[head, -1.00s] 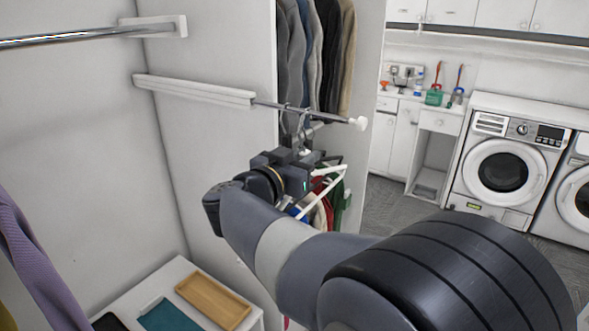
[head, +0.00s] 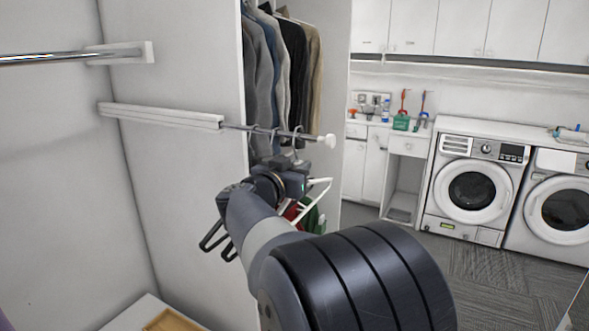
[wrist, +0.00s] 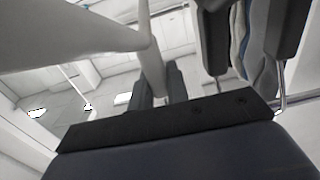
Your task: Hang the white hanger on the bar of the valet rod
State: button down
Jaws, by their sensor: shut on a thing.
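The valet rod (head: 165,115) has a pale housing on the closet wall and a thin chrome bar (head: 285,132) ending in a white knob (head: 329,141). My gripper (head: 300,172) is just below the bar near the knob, shut on the white hanger (head: 318,192). The hanger's white arms show right of and below the gripper. In the wrist view, the white hanger (wrist: 75,40) runs down between the fingers of my gripper (wrist: 160,88). A metal hook rises above the gripper to the bar; I cannot tell whether it is over it. Black hangers (head: 212,238) hang behind my arm.
Metal hooks (head: 273,133) sit on the bar left of my gripper. Jackets (head: 265,70) hang behind the bar, and coloured clothes (head: 308,215) hang below. A fixed rail (head: 50,58) is at upper left. Washing machines (head: 470,190) stand at right across open floor.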

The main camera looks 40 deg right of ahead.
jog(key=shift+f, duration=0.35)
jog(key=c, duration=1.3)
grip_release()
jog(key=b+v, duration=0.1)
jog(key=v, duration=1)
jog(key=shift+b, duration=0.3)
jog(key=shift+d, duration=0.1)
jog(key=p+x, duration=0.1)
jog(key=x, duration=1)
jog(key=shift+p, duration=0.3)
jog(key=shift+s+a+r+p, duration=0.1)
jog(key=shift+a+r+p, duration=0.25)
jog(key=shift+r, duration=0.25)
jog(key=shift+s+a+r+p, duration=0.1)
jog(key=shift+a+r+p, duration=0.2)
jog(key=shift+r, duration=0.3)
jog(key=shift+s+a+f, duration=0.1)
jog(key=shift+a+f, duration=0.05)
jog(key=shift+a, duration=0.05)
